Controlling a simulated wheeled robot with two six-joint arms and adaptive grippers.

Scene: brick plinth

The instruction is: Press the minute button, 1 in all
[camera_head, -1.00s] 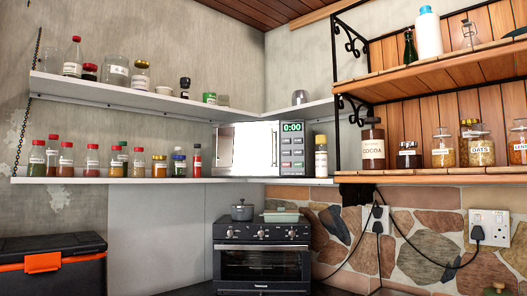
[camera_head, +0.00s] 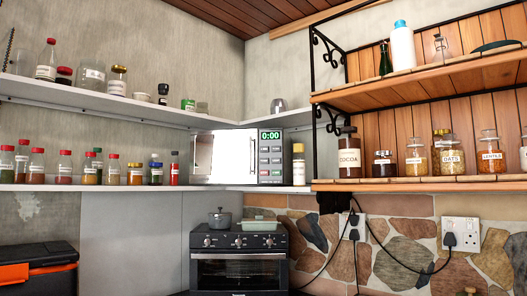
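A silver microwave (camera_head: 222,158) stands in the corner on the lower grey shelf. Its green display (camera_head: 270,135) reads 0:00. Below the display is a control panel (camera_head: 270,163) with several small buttons; their labels are too small to read, so I cannot tell which is the minute button. Neither of my grippers shows in the head view.
A spray-can-like bottle (camera_head: 298,165) stands right of the microwave, and a dark red bottle (camera_head: 174,168) stands left of it. An upper shelf (camera_head: 120,102) runs above. A black toaster oven (camera_head: 238,262) with a grey pot (camera_head: 220,218) on top stands below.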

